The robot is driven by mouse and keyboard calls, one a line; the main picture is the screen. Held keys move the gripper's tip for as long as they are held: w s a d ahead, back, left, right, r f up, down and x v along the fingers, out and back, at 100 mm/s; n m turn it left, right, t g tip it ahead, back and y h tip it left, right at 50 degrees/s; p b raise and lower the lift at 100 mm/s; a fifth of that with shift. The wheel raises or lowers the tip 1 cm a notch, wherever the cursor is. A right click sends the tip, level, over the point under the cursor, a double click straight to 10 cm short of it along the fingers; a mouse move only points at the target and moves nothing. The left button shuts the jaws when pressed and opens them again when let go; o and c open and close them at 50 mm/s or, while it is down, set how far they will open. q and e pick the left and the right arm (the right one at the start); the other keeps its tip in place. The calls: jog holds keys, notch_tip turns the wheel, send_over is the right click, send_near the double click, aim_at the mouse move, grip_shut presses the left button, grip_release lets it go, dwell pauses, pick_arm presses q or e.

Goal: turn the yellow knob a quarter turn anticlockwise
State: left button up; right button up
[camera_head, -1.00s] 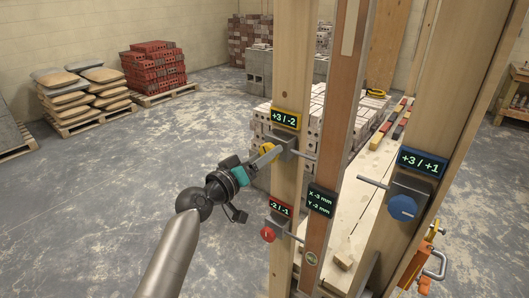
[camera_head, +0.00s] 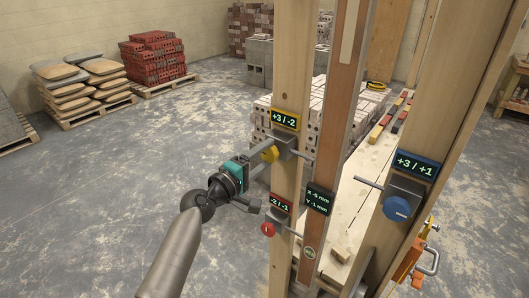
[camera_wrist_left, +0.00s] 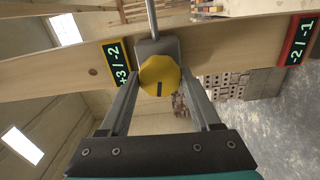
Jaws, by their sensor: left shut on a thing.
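The yellow knob (camera_head: 270,154) sits on a grey block on the left wooden post, beside a yellow-framed display (camera_head: 285,120) reading +3 / -2. My left gripper (camera_head: 268,156) is shut on the knob, coming in from the left. In the left wrist view the knob (camera_wrist_left: 159,74) lies between the two fingers, its dark mark pointing down the picture toward the gripper body. A rod runs from the grey block. A central display (camera_head: 319,199) on the brown board reads about X -5 mm, Y -1 mm. My right gripper is out of view.
A red knob (camera_head: 267,229) with a red-framed display (camera_head: 281,203) sits just below on the same post. A blue knob (camera_head: 397,208) is on the right post, under its display (camera_head: 416,166). Open floor lies left; pallets stand behind.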

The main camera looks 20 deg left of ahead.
pick_arm(q)
jog(key=shift+n+p, duration=0.3)
jog(key=shift+n, duration=0.8)
jog(key=o, duration=1.4)
jog(key=shift+s+a+f, duration=0.1)
jog(key=shift+s+a, duration=0.1)
jog(key=shift+s, duration=0.35)
jog(key=b+v, duration=0.2)
jog(key=v, duration=1.2)
